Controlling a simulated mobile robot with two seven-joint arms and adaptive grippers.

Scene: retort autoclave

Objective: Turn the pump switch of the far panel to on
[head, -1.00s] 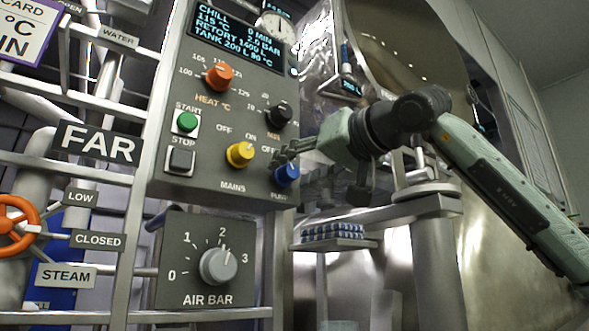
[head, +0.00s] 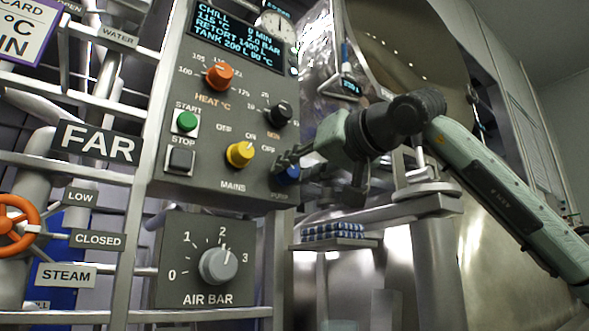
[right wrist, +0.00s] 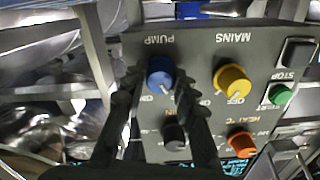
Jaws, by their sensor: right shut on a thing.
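The far panel (head: 215,100) is a grey box with a lit display. Its blue pump knob (head: 286,175) is at the lower right corner, with the PUMP label partly hidden below it. My right gripper (head: 287,165) reaches it from the right. In the right wrist view the panel appears upside down, and the dark fingers of my right gripper (right wrist: 158,82) are on either side of the blue knob (right wrist: 160,72), shut on it. Its white pointer shows there, between the fingers; which mark it meets is unclear. My left gripper is not in view.
The yellow mains knob (head: 240,154) is close left of the pump knob, with its pointer toward ON. A black knob (head: 279,114) is just above. The air dial (head: 218,265) is below. A steel vessel (head: 500,230) stands at the right.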

